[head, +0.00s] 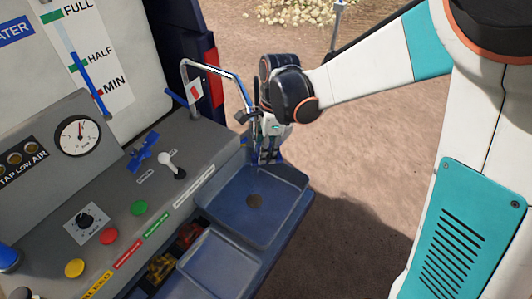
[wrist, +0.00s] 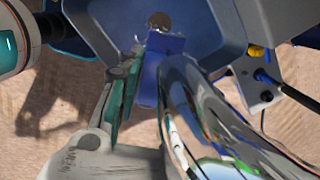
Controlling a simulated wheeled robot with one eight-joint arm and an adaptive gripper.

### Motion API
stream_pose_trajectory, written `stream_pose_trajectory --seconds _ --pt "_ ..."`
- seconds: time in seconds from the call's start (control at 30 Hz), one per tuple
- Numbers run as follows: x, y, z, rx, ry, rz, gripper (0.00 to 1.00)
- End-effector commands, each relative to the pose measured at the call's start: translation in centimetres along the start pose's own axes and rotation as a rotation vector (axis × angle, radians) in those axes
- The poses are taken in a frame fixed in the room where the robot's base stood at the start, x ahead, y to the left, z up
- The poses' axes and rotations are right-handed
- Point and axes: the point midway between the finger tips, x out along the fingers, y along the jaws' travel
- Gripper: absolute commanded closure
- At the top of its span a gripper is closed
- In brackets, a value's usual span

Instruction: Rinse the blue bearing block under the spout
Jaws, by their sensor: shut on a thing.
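My gripper (head: 268,153) hangs over the back edge of the blue basin (head: 225,213), close to the end of the bent chrome spout (head: 213,67). In the wrist view my gripper (wrist: 142,85) is shut on the blue bearing block (wrist: 164,45), which is held above the basin (wrist: 222,25). The shiny spout (wrist: 200,95) crosses close in front of the camera and hides the right finger. The block is not clear in the head view. I cannot tell whether water is running.
A blue valve handle (head: 147,151) and a white-knobbed lever (head: 172,164) stand on the grey panel (head: 205,145). Red (head: 106,236) and green (head: 139,208) buttons lie in front of them. A second blue tray (head: 215,262) is nearer. Bare ground lies right of the basin.

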Motion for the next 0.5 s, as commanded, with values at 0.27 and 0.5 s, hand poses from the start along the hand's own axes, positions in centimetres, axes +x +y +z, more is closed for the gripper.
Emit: stream_pose_trajectory --seconds 0.27,0.5 --pt "-0.03 -0.02 -0.06 0.000 0.000 0.000 1.00" --pt "-0.10 -0.10 -0.76 0.000 0.000 0.000 1.00"
